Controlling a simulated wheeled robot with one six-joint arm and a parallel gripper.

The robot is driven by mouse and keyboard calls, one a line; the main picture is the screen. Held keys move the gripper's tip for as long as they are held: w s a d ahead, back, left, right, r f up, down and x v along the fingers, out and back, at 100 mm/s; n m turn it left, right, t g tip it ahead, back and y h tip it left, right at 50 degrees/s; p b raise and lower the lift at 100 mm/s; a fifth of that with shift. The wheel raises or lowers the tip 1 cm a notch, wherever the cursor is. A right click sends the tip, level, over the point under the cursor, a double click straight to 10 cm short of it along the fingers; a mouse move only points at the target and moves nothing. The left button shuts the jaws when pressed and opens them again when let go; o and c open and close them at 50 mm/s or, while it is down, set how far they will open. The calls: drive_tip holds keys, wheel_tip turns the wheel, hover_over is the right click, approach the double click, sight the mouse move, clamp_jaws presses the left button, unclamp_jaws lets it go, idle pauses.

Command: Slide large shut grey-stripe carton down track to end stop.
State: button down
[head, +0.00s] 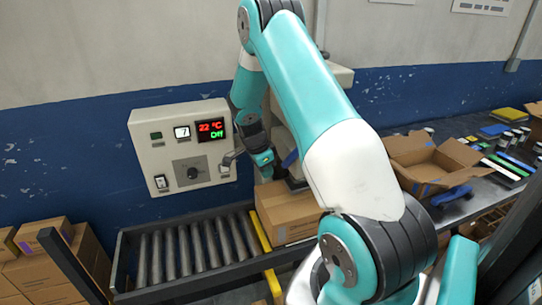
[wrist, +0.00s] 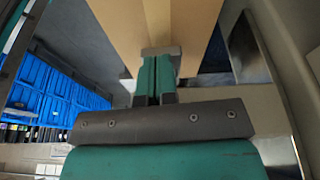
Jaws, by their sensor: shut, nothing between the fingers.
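A large brown carton (head: 283,212) with its top shut sits at the right of the visible roller track (head: 190,248), beside a yellow strip. A greyish band shows low on its near side, partly hidden by my arm. The track's dark left end (head: 120,265) is far to the left of it. My gripper (head: 264,158) is above and behind the carton's left part, its tips dark. In the wrist view my shut, empty fingers (wrist: 158,52) point at a brown surface (wrist: 155,20), likely the carton; I cannot tell whether they touch it.
A wall control panel (head: 182,146) with a display stands close left of my gripper. The rollers left of the carton are bare. An open carton (head: 430,160) and small goods lie on the right bench. Stacked cartons (head: 50,262) stand at the lower left.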

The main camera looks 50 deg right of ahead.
sight(273, 200)
drive_tip(key=shift+m, duration=0.6)
drive_tip(key=shift+w+a+b+x, duration=0.1)
drive_tip(key=shift+b+x, duration=0.95)
drive_tip(key=shift+x, duration=0.6)
drive_tip(key=shift+w+a+b+x, duration=0.1)
drive_tip(key=shift+b+x, duration=0.9)
drive_tip(key=shift+x, duration=0.6)
drive_tip(key=shift+w+a+b+x, duration=0.15)
drive_tip(key=shift+b+x, duration=0.9)
drive_tip(key=shift+x, duration=0.6)
drive_tip(key=shift+f+b, duration=0.6)
drive_tip(key=shift+f, duration=0.2)
drive_tip(key=w+a, duration=0.4)
drive_tip(key=a, duration=0.3)
drive_tip(key=shift+w+b, duration=0.2)
drive_tip(key=shift+b, duration=0.25)
drive_tip(key=shift+a, duration=0.1)
drive_tip(key=w+a+b, duration=0.1)
drive_tip(key=w+a, duration=0.3)
drive_tip(key=a, duration=0.3)
drive_tip(key=shift+w+a+f, duration=0.1)
drive_tip(key=shift+w, duration=0.1)
drive_tip(key=w+a+b, duration=0.2)
drive_tip(key=w+a, duration=0.2)
drive_tip(key=a, duration=0.3)
